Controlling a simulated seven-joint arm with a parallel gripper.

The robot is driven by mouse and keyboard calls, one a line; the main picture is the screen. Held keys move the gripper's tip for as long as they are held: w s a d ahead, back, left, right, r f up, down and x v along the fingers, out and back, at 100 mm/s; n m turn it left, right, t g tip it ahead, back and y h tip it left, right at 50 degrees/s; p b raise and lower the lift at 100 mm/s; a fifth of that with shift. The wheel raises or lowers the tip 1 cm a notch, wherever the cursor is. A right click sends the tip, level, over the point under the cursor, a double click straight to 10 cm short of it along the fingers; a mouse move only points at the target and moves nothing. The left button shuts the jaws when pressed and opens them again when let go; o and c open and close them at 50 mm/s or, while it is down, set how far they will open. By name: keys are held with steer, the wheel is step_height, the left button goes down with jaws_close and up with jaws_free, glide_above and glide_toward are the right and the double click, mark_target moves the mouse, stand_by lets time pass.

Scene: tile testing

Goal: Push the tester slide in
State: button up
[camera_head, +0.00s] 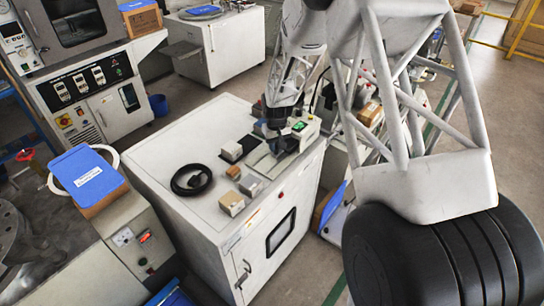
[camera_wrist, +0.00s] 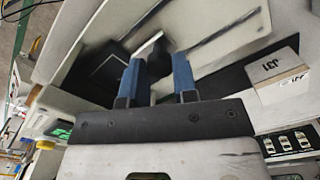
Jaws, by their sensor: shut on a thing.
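The tester (camera_head: 303,128), a pale unit with a lit green display, sits at the right back of the white cabinet top. Its slide appears to be the flat grey plate (camera_head: 264,162) in front of it; how far it stands out is unclear. My gripper (camera_head: 279,146) is low over the plate, pointing down. In the wrist view, my gripper's blue fingers (camera_wrist: 158,72) are on either side of a dark knob (camera_wrist: 157,57) and shut on it. The knob's base and its join to the slide are partly hidden by the fingers.
Several small boxes, such as a tan box (camera_head: 231,203) and a grey block (camera_head: 232,151), stand close by. A box marked J31 (camera_wrist: 274,73) shows in the wrist view. A black cable coil (camera_head: 191,180) lies left. The cabinet's back left is clear.

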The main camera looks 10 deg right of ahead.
steer(key=shift+w+d, duration=1.1)
steer(key=shift+w, duration=0.05)
steer(key=o, duration=0.6)
steer(key=shift+c, duration=0.2)
steer(key=shift+r, duration=0.1)
